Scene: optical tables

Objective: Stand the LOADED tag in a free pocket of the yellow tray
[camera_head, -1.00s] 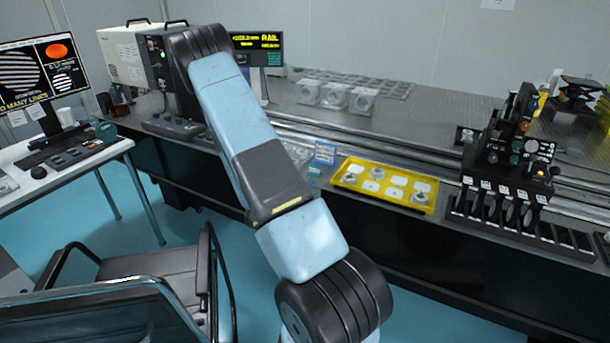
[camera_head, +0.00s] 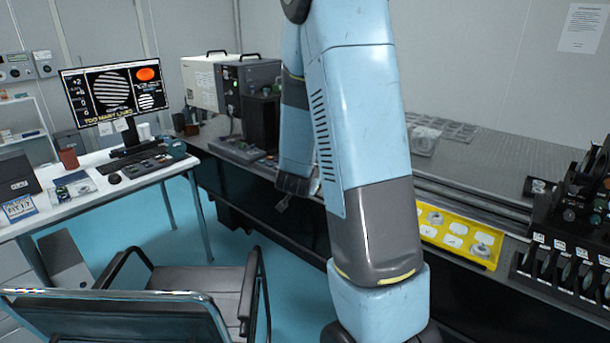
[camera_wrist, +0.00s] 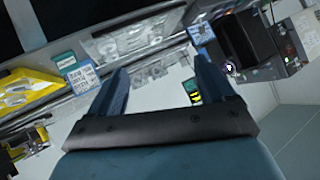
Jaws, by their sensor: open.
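The yellow tray (camera_head: 491,262) lies on the optical table's front ledge, partly hidden by my arm. Some of its white pockets hold round metal parts and others look empty. Part of the tray shows at the left of the wrist view (camera_wrist: 30,90). Beside it there is a blue-and-white printed card (camera_wrist: 82,79); its text is too small to read, so I cannot tell whether it is the LOADED tag. My gripper (camera_wrist: 160,72) is open with nothing between its fingers. In the head view it hangs in front of the table, left of the tray, partly behind my arm.
A rack of dark-mounted optics (camera_head: 565,262) stands right of the tray. A clear bag (camera_wrist: 135,38) lies near the printed card. A chair (camera_head: 190,290) and a desk with a monitor (camera_head: 115,92) are at the left. Another blue-and-white card (camera_head: 18,207) lies on the desk.

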